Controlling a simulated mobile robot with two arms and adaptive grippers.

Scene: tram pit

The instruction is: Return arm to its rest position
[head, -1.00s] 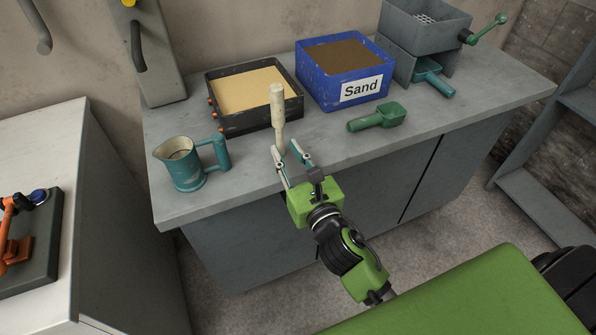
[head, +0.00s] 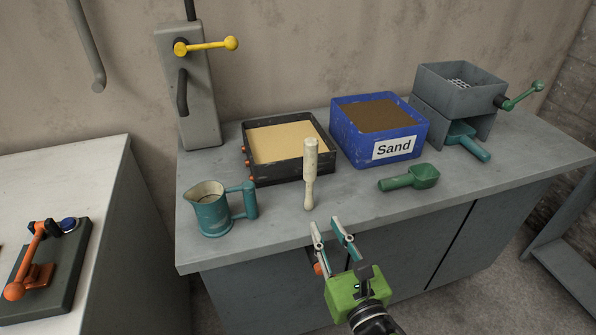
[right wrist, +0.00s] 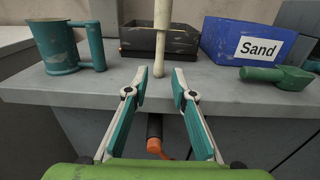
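My right gripper (head: 333,229) is open and empty in front of the workbench's front edge, below and in front of a pale wooden tamper (head: 310,175). The tamper stands upright on the bench, apart from the fingers. In the right wrist view both fingers (right wrist: 160,78) are spread with nothing between their tips; the tamper (right wrist: 163,40) shows beyond them. An orange handle (right wrist: 154,130) on the bench front shows between and below the fingers. My left gripper is in neither view.
The workbench (head: 270,220) holds a teal jug (head: 212,212), a black sand-filled frame (head: 285,148), a blue Sand box (head: 378,132), a green scoop (head: 410,178) and a grey sifter (head: 458,95). A pale cabinet (head: 75,175) with an orange-levered device (head: 45,262) stands left. A yellow-handled lever (head: 207,46) is behind.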

